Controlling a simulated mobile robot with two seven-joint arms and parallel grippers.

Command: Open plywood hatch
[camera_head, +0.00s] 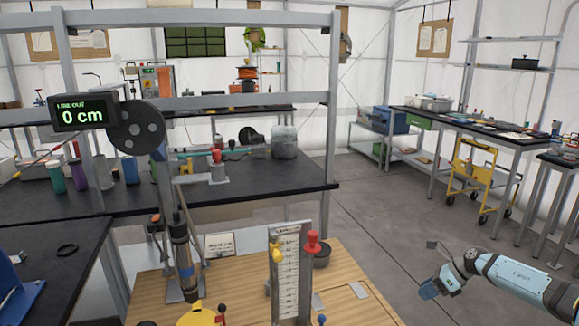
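A light plywood surface (345,265) fills the bottom middle. A thin seam crosses its right part, with a small grey plate (358,290) lying near it; I cannot tell for certain which part is the hatch, and no raised panel shows. My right gripper (428,291) is to the right of the plywood, apart from it, over the grey floor. It points left and down; its fingers are too small to show whether they are open. My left gripper is not in view.
A white upright scale (288,278) with yellow and red knobs and a metal column (183,255) stand on the plywood. A black bench (250,180) with a metal frame is behind. A yellow cart (474,178) stands at right. The floor between is clear.

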